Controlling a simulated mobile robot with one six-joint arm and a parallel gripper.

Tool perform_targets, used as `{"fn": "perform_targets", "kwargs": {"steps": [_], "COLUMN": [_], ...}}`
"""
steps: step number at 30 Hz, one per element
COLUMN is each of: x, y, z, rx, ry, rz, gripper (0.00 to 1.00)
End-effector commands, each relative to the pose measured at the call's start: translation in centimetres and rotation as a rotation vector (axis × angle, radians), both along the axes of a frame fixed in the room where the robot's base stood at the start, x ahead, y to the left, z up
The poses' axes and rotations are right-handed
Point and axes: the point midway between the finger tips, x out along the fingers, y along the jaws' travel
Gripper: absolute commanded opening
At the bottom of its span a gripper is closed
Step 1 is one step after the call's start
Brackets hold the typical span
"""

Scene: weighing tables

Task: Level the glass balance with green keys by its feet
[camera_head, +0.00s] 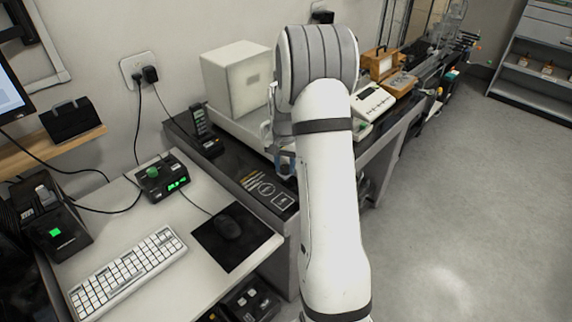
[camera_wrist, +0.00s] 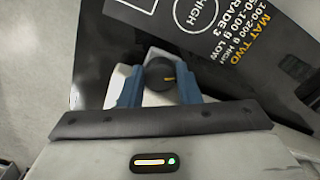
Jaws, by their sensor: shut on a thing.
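In the wrist view my gripper (camera_wrist: 159,84) has its two blue fingers closed on a round black foot knob (camera_wrist: 159,72) with a yellow mark. A pale piece shows around the knob, at the edge of a black mat; I take it as part of a balance, but my gripper hides most of it. In the head view my gripper (camera_head: 286,164) is low at the front of the black bench top, partly behind my arm. A large white box-shaped instrument (camera_head: 236,80) stands just behind it. Green keys and a level bubble cannot be made out on it.
A black mat (camera_wrist: 225,30) with printed text reads "MAT TWO". A dark handset (camera_head: 202,130) stands left of the white instrument. A white keypad device (camera_head: 372,103) and a wooden case (camera_head: 381,63) stand further right. Floor at right is clear.

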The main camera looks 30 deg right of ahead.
Motion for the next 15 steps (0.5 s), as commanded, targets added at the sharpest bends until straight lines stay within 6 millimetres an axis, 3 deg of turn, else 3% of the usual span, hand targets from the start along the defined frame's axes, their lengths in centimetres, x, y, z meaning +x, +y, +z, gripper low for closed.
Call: {"fn": "perform_targets", "kwargs": {"steps": [3,4,12,15], "x": [0.27,0.27,0.13,0.06], "y": [0.05,0.05,0.01,-0.04], "z": [0.25,0.25,0.14,0.09], "rx": [-0.002,-0.002,-0.001,-0.002], "ry": [-0.008,-0.008,-0.004,-0.002], "rz": [0.000,0.000,0.000,-0.001], "gripper": [0.07,0.31,0.52,0.52]}}
